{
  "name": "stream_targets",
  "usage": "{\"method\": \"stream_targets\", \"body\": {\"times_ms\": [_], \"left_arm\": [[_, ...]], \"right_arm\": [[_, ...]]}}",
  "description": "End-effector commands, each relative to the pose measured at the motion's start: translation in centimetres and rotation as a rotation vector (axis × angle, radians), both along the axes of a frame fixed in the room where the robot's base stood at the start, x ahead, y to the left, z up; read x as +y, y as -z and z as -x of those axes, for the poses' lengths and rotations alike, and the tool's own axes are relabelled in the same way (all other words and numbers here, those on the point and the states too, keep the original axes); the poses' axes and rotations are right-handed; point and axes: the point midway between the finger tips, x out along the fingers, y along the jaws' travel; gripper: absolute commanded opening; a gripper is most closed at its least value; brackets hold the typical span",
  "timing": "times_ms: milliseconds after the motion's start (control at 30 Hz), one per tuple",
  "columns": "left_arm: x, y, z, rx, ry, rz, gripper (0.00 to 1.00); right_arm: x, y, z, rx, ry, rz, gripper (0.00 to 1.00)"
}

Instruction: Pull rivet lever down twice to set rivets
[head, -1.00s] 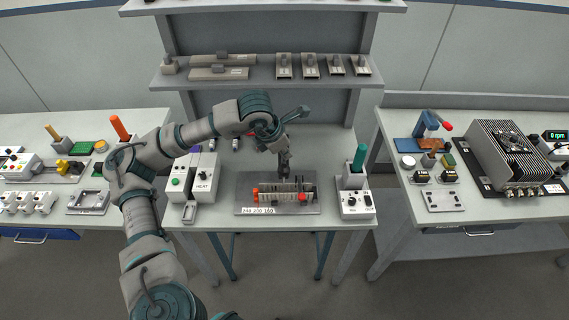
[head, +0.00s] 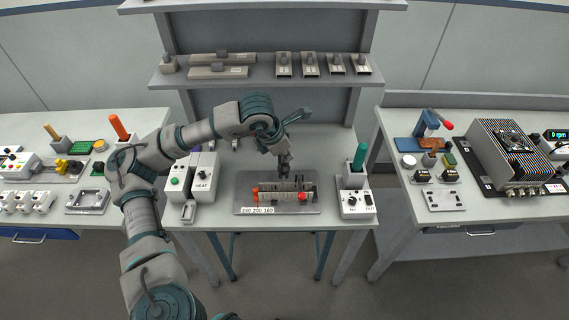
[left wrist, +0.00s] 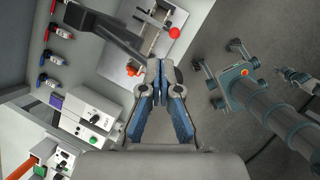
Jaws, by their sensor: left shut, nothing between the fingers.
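A grey fixture plate (head: 240,192) lies on the middle bench and carries a slatted duct piece (head: 275,194). An orange knob (head: 255,192) is at its left end and a red knob (head: 303,197) at its right. My left gripper (head: 284,174) is shut and empty, pointing down at the back edge of the duct; whether it touches anything is unclear. In the left wrist view its blue-backed fingers (left wrist: 161,72) meet beside the plate, with the red knob (left wrist: 174,32) beyond. I cannot tell which part is the rivet lever. My right gripper is out of view.
A HEAT box (head: 203,185) stands left of the plate, and a box with an upright green handle (head: 360,157) stands right. An orange handle (head: 120,128) rises from the left bench. A shelf (head: 265,73) spans behind. Bare bench (head: 325,145) shows behind the plate.

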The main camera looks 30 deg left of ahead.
Motion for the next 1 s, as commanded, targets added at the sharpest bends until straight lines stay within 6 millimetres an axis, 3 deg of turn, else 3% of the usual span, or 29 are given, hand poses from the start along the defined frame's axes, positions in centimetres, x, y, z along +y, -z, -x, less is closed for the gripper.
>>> {"method": "stream_targets", "body": {"times_ms": [1000], "left_arm": [[-0.09,0.69,0.30,0.000,-0.002,0.001,0.00]], "right_arm": [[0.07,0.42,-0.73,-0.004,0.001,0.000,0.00]]}}
